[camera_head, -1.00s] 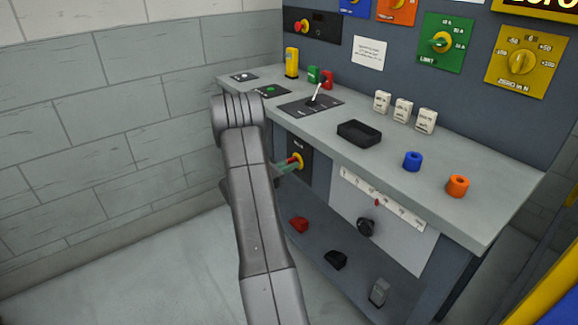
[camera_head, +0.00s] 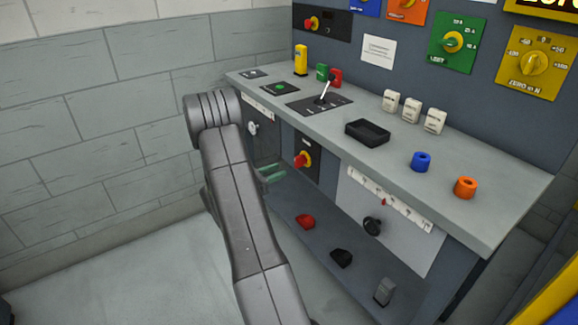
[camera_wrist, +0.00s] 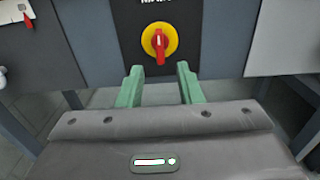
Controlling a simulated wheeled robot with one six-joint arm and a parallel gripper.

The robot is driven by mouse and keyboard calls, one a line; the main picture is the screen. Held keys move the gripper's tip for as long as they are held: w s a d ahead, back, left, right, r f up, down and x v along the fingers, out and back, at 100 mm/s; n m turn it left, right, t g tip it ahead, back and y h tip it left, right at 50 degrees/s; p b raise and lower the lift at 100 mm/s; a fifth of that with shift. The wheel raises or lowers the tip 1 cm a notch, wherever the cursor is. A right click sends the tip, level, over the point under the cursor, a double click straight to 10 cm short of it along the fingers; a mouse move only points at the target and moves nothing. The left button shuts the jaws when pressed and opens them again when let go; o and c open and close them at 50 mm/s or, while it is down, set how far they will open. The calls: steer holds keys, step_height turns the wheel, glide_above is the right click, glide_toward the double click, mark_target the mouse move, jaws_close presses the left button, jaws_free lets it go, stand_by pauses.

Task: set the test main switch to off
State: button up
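The test main switch is a red rotary handle on a yellow disc, on a dark plate below the bench top. In the head view the switch (camera_head: 303,160) is right of my gripper (camera_head: 272,174). In the wrist view the switch (camera_wrist: 159,42) is ahead, its red handle upright with a pale mark; the plate's label is cut off at the top. My gripper (camera_wrist: 158,72) has two green fingers, spread apart with nothing between them. The switch appears just above and between the fingertips, apart from them. My arm hides part of the bench's left side in the head view.
A similar red and yellow switch (camera_head: 312,23) sits on the back panel. The bench top (camera_head: 480,205) overhangs above, with a lever (camera_head: 325,92) and black tray (camera_head: 367,132). A lower shelf holds a red piece (camera_head: 305,222) and others. Floor at left is clear.

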mark_target(295, 164)
steer(key=v, duration=0.5)
steer(key=shift+s+a, duration=0.1)
steer(key=shift+a, duration=0.05)
steer(key=x, duration=1.4)
steer(key=shift+b, duration=0.4)
